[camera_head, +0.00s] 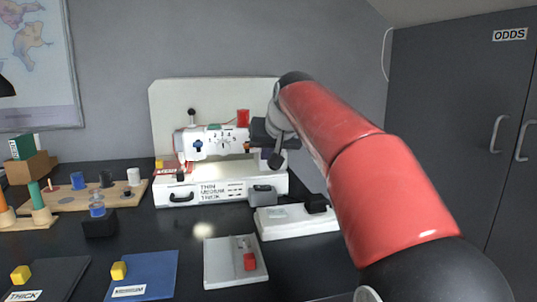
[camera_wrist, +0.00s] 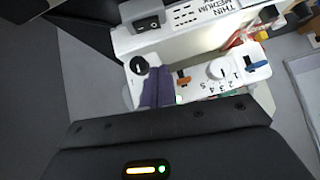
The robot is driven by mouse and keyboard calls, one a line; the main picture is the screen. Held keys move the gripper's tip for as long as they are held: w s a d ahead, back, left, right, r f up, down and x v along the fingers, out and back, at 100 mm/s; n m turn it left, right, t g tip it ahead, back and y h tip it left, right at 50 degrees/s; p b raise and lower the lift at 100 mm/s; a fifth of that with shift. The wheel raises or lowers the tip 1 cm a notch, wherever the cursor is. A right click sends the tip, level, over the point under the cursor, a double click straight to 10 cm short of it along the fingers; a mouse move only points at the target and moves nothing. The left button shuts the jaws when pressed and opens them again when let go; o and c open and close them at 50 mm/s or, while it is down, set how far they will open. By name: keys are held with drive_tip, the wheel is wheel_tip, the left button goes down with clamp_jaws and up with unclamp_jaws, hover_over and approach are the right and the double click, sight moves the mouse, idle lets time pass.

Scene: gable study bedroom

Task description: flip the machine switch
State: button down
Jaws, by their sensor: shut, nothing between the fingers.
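The white sewing machine (camera_head: 221,139) stands at the back of the dark desk, its base marked THIN, MEDIUM, THICK. A grey box with a dark rocker switch (camera_head: 262,195) sits at the right end of its base. In the wrist view the rocker switch (camera_wrist: 148,23) is at the top, with a round mark beside it; I cannot tell which side is pressed. My gripper (camera_wrist: 157,88) is shut and empty, its purple-dark fingers over the machine's face near a black knob (camera_wrist: 139,65), apart from the switch. In the head view my gripper (camera_head: 275,158) is above the switch, partly hidden by the wrist.
Spool boards (camera_head: 120,195) stand at left. A grey ODDS cabinet (camera_head: 440,130) is at right.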

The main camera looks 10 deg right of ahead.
hover_over(256, 186)
drive_tip(key=s+d, duration=0.1)
drive_tip(key=s, duration=0.1)
wheel_tip(256, 186, down, 4)
drive_tip(key=shift+d+f, duration=0.1)
drive_tip(key=shift+f, duration=0.1)
drive_tip(key=f, duration=0.1)
drive_tip(key=f+b, duration=0.1)
drive_tip(key=f, duration=0.1)
drive_tip(key=shift+w+a+f, duration=0.1)
drive_tip(key=shift+a+f, duration=0.05)
drive_tip(key=shift+a, duration=0.05)
drive_tip(key=shift+f, duration=0.35)
drive_tip(key=shift+a+f+b, duration=0.2)
drive_tip(key=shift+f+b, duration=0.15)
drive_tip(key=shift+f, duration=0.05)
drive_tip(key=shift+d, duration=0.1)
